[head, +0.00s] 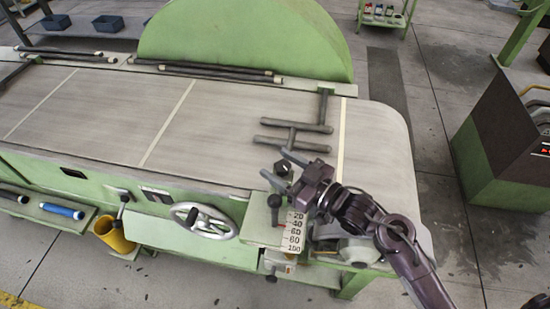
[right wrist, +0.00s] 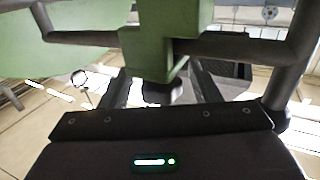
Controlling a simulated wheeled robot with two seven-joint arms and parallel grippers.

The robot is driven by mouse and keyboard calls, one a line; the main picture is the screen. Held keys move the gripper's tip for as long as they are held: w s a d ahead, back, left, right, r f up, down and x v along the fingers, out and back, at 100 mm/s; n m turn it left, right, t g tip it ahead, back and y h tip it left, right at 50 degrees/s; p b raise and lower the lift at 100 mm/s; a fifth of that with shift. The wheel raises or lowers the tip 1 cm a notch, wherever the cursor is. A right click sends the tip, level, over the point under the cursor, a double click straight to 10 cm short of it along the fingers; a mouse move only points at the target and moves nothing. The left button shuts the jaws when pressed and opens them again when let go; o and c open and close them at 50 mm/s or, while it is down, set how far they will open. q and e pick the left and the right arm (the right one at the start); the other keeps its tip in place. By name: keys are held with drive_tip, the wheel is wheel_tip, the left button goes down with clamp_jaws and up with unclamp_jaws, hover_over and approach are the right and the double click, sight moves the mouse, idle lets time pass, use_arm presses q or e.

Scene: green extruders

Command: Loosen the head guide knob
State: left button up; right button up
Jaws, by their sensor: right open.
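A dark knob (head: 283,168) sits at the front right of the green machine, by the scale. In the right wrist view a dark rounded knob (right wrist: 160,93) shows under a green block (right wrist: 160,45). My right gripper (head: 274,163) is open, with one finger on each side of the knob in the head view. In the right wrist view the right gripper (right wrist: 162,80) has its fingers apart, with the knob between them. I cannot tell whether a finger touches it. My left gripper is not in view.
A black ball-ended lever (head: 274,201) and a white numbered scale (head: 294,230) stand close below the gripper. A handwheel (head: 203,220) is to the left. Dark bars (head: 296,126) lie over the grey bed (head: 220,125) just above.

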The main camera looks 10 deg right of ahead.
drive_tip(key=shift+w+a, duration=0.5)
drive_tip(key=shift+a, duration=0.05)
drive_tip(key=c, duration=1)
